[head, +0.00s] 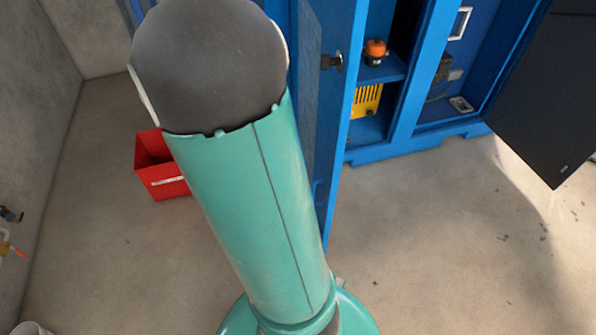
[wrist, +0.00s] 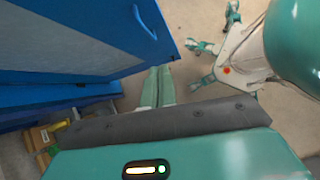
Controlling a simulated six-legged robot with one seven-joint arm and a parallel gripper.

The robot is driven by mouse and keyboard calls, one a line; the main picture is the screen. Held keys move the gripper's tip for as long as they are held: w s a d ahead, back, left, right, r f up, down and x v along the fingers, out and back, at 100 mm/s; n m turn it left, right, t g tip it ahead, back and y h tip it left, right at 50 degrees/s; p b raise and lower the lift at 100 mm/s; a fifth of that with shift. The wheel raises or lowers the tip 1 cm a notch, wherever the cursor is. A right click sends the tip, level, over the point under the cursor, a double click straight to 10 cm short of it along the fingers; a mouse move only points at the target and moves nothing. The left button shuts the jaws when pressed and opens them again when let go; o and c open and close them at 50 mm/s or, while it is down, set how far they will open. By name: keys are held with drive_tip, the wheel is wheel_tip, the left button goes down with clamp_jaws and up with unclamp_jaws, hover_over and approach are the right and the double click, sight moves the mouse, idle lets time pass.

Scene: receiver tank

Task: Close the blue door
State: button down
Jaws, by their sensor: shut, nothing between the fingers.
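The blue door (head: 333,110) stands open in the head view, swung out from the blue cabinet and seen nearly edge-on. A dark latch (head: 332,62) is on it near its free edge. My arm hides part of the door. In the wrist view, a blue panel that looks like the door (wrist: 110,25) fills the upper left, with a blue handle (wrist: 145,22). My gripper (wrist: 158,78) is shut and empty, close to the panel's edge in the picture; I cannot tell whether they touch. The head view does not show my gripper.
The blue cabinet (head: 400,145) holds an orange-topped device (head: 375,52) and a yellow slotted item (head: 366,100). A black door panel (head: 545,95) is open at the right. A red bin (head: 158,165) stands on the floor at left. The floor in front at right is clear.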

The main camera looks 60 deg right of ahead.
sight(328, 193)
drive_tip(key=shift+n+g, duration=0.7)
drive_tip(key=d+x, duration=0.1)
drive_tip(key=x, duration=0.4)
drive_tip(key=r+x, duration=0.1)
drive_tip(key=x, duration=0.5)
drive_tip(key=s+d+r+x, duration=0.1)
drive_tip(key=x, duration=0.5)
drive_tip(key=shift+s+d+r, duration=0.1)
drive_tip(key=shift+d, duration=0.25)
drive_tip(key=shift+s+d, duration=0.25)
drive_tip(key=shift+s, duration=0.05)
drive_tip(key=shift+d, duration=0.15)
